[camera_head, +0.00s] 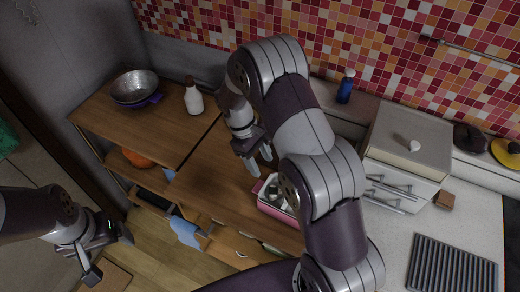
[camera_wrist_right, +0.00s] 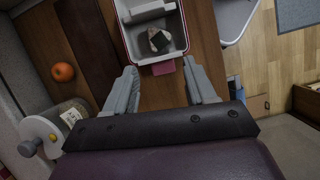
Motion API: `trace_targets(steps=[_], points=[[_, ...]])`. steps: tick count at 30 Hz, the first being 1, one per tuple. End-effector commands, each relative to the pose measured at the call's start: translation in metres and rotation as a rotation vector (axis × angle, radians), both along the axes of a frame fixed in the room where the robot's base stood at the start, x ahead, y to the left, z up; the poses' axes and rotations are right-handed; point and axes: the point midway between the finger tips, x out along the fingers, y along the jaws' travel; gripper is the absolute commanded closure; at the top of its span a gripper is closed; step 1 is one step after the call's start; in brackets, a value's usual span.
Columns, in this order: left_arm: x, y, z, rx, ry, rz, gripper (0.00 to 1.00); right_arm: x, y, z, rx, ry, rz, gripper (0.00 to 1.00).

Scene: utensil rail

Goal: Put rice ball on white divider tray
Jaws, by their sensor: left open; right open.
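A white tray with a red-pink rim and an inner divider (camera_wrist_right: 129,45) lies on the wooden counter; it also shows in the head view (camera_head: 277,213), partly hidden by my right arm. A black-and-white rice ball (camera_wrist_right: 159,41) sits inside the tray, in the compartment nearer the gripper. My right gripper (camera_wrist_right: 162,82) is open and empty, its fingers apart just short of the tray's pink tab. In the head view my right gripper (camera_head: 260,163) is above the counter beside the tray. My left gripper (camera_head: 110,256) is open and empty, low at the left, away from the counter.
A metal bowl (camera_head: 135,86) and a white bottle (camera_head: 193,98) stand on the counter at the left. A blue bottle (camera_head: 345,87) stands by the tiled wall. A white box (camera_head: 410,135) and a dark rack (camera_head: 452,266) are at the right. An orange (camera_wrist_right: 62,72) shows in the wrist view.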

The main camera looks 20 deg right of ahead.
Motion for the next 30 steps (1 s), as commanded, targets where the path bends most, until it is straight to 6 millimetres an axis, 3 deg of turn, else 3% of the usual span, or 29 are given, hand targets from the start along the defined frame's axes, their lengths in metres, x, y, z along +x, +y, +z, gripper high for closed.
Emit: trace_targets(steps=[4, 9, 12, 15, 21, 23, 26, 30], points=[[0.000, 0.000, 0.004, 0.000, 0.001, 0.000, 0.12, -0.021, 0.010, 0.037, 0.034, -0.118, -0.106, 0.45], [0.000, 0.000, 0.002, 0.000, 0.001, 0.000, 0.12, -0.085, 0.025, 0.086, 0.114, -0.371, -0.382, 0.45], [0.000, 0.000, 0.002, 0.000, 0.001, 0.000, 0.12, -0.114, 0.029, 0.096, 0.145, -0.461, -0.495, 0.45], [0.000, 0.000, 0.002, 0.000, 0.001, 0.000, 0.12, -0.126, 0.030, 0.099, 0.156, -0.496, -0.541, 0.45], [0.000, 0.000, 0.002, 0.000, 0.001, 0.000, 0.12, -0.127, 0.030, 0.098, 0.156, -0.495, -0.543, 0.45], [0.000, 0.000, -0.005, 0.000, 0.000, 0.000, 0.12, -0.127, 0.030, 0.091, 0.155, -0.494, -0.542, 0.45], [0.000, 0.000, -0.032, 0.000, 0.000, 0.000, 0.12, -0.127, 0.030, 0.063, 0.155, -0.493, -0.542, 0.45], [0.000, 0.000, -0.032, 0.000, 0.000, 0.000, 0.12, -0.127, 0.030, 0.063, 0.155, -0.493, -0.542, 0.45]])
